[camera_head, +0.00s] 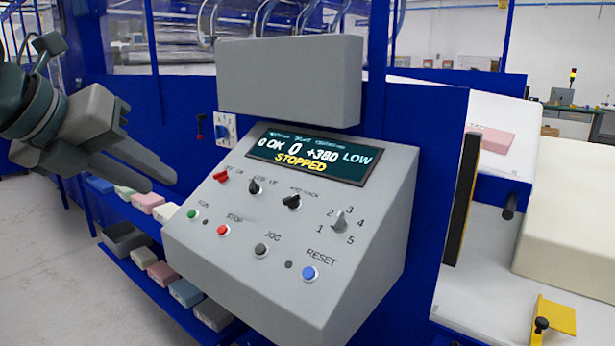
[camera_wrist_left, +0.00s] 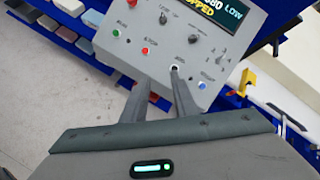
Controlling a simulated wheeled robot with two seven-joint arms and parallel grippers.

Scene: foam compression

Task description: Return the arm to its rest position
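My left gripper (camera_head: 160,182) comes in from the left in the head view, with its fingers pointing at the left side of the grey control panel (camera_head: 205,255). In the left wrist view my left gripper (camera_wrist_left: 158,77) shows two fingers apart with nothing between them. The fingers look clear of the panel. The screen (camera_head: 315,153) reads STOPPED. The panel has a green button (camera_head: 193,214), a red STOP button (camera_head: 222,230), a dark JOG button (camera_head: 261,249), a blue RESET button (camera_head: 309,273) and several switches. My right gripper is not in view.
A blue shelf rack (camera_head: 150,286) with coloured foam blocks stands left of the panel. Open floor (camera_head: 55,270) is at lower left.

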